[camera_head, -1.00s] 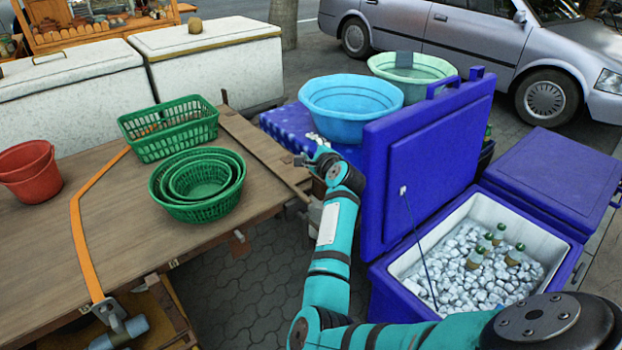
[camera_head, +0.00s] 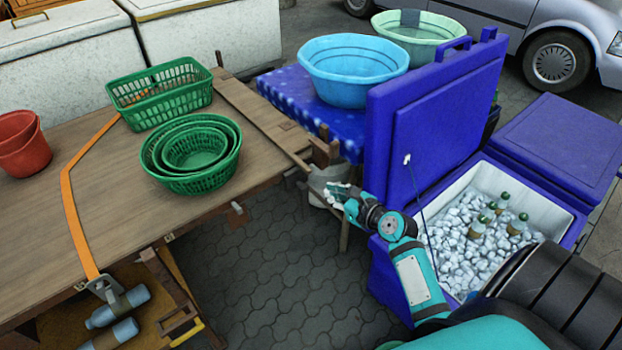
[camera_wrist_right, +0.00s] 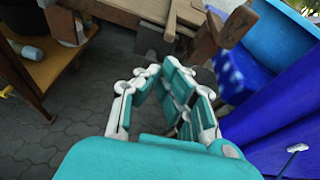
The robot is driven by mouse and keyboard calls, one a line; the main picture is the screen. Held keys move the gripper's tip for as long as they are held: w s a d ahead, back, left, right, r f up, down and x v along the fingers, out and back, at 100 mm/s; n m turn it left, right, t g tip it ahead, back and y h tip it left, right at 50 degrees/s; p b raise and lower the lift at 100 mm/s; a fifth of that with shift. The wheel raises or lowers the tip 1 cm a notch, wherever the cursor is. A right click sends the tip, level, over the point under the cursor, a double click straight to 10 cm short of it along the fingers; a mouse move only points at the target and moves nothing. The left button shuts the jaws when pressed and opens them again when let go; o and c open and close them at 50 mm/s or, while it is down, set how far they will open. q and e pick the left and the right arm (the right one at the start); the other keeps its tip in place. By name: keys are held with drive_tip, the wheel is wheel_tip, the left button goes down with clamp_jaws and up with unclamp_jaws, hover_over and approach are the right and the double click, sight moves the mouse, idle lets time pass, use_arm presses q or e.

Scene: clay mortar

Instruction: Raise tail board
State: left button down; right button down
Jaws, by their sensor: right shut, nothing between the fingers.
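The wooden cart bed (camera_head: 100,220) has a separate plank along its right end, which looks like the tail board (camera_head: 262,112). It lies about level with the bed. Its near corner, with wooden blocks, also shows at the top of the right wrist view (camera_wrist_right: 150,10). My right gripper (camera_head: 335,193) is shut and empty, just below and right of that corner, by a pale grey object. In the right wrist view my gripper (camera_wrist_right: 160,72) has its fingers drawn together below the board's edge. I cannot tell whether it touches the wood. My left gripper is out of view.
Green baskets (camera_head: 190,150) and red buckets (camera_head: 23,145) stand on the bed. An orange strap (camera_head: 72,210) crosses it. A blue cooler (camera_head: 430,115) with ice and bottles stands close to my right arm. A blue basin (camera_head: 353,70) is behind. Paving (camera_head: 275,265) below is clear.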

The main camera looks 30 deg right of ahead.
drive_tip(key=b+x, duration=0.1)
drive_tip(key=x, duration=0.8)
drive_tip(key=shift+a+f+m+b, duration=0.2)
drive_tip(key=shift+f+m+b, duration=0.1)
drive_tip(key=shift+f+b, duration=0.05)
drive_tip(key=shift+w+r, duration=0.1)
drive_tip(key=shift+w+d+r+m+t+y+p, duration=0.1)
drive_tip(key=shift+d+r+m+y+p, duration=0.5)
drive_tip(key=shift+r+m+p, duration=1.35)
drive_tip(key=shift+d+r+m+t+y+p, duration=0.1)
drive_tip(key=shift+d+r+m+y+p, duration=0.25)
drive_tip(key=shift+r+m+y+p, duration=1.7)
drive_tip(key=shift+w+d+r+n+t+h+p, duration=0.1)
drive_tip(key=shift+d+r+h+p, duration=0.55)
drive_tip(key=shift+p, duration=2.75)
drive_tip(key=shift+a+r, duration=0.2)
drive_tip(key=shift+s, duration=0.1)
